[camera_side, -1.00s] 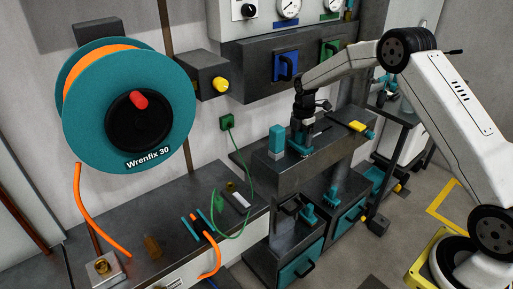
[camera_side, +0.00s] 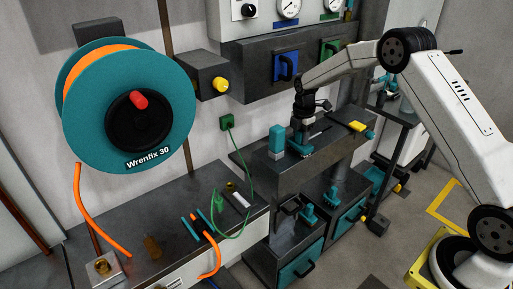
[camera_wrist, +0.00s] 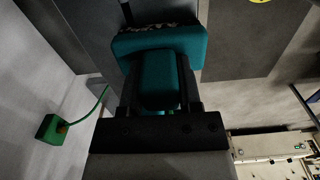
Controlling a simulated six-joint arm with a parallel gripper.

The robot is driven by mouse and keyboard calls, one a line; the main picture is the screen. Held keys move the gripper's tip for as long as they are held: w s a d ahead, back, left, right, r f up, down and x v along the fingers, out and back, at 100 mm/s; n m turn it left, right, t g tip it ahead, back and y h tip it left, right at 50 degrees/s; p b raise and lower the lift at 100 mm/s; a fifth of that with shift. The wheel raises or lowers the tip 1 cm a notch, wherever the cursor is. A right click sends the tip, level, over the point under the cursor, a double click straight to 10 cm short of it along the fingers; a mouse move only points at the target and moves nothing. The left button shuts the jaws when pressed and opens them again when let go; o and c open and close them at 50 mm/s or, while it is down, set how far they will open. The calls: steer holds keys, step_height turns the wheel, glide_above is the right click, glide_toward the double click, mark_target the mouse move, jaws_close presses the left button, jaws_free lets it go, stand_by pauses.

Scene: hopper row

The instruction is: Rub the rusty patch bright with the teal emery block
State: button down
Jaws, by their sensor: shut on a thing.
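My gripper (camera_wrist: 160,95) is shut on the teal emery block (camera_wrist: 163,45); its grip sits between the dark fingers and its broad pad spreads beyond them. In the side view the gripper (camera_side: 301,132) points down over the dark bench top, with the block (camera_side: 298,149) under it, low at the surface. I cannot tell for sure whether the pad touches. A speckled dark and pale strip (camera_wrist: 158,27) shows along the pad's far edge in the wrist view, perhaps part of the rusty patch; the rest is hidden under the block.
An upright teal piece (camera_side: 277,139) stands close left of the gripper on the bench. A yellow-ended tool (camera_side: 357,127) lies to the right. A green cable (camera_side: 250,180) hangs from a green wall socket (camera_side: 227,122). A dark wall panel (camera_side: 290,70) is behind.

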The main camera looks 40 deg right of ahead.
steer(key=shift+r, duration=0.15)
steer(key=shift+r, duration=2.85)
steer(key=shift+r, duration=0.1)
steer(key=shift+r, duration=0.25)
step_height(320, 180, up, 11)
steer(key=a, duration=2.3)
step_height(320, 180, down, 20)
steer(key=w, duration=0.1)
steer(key=shift+a+r, duration=0.2)
steer(key=shift+a, duration=0.05)
steer(key=shift+f, duration=0.15)
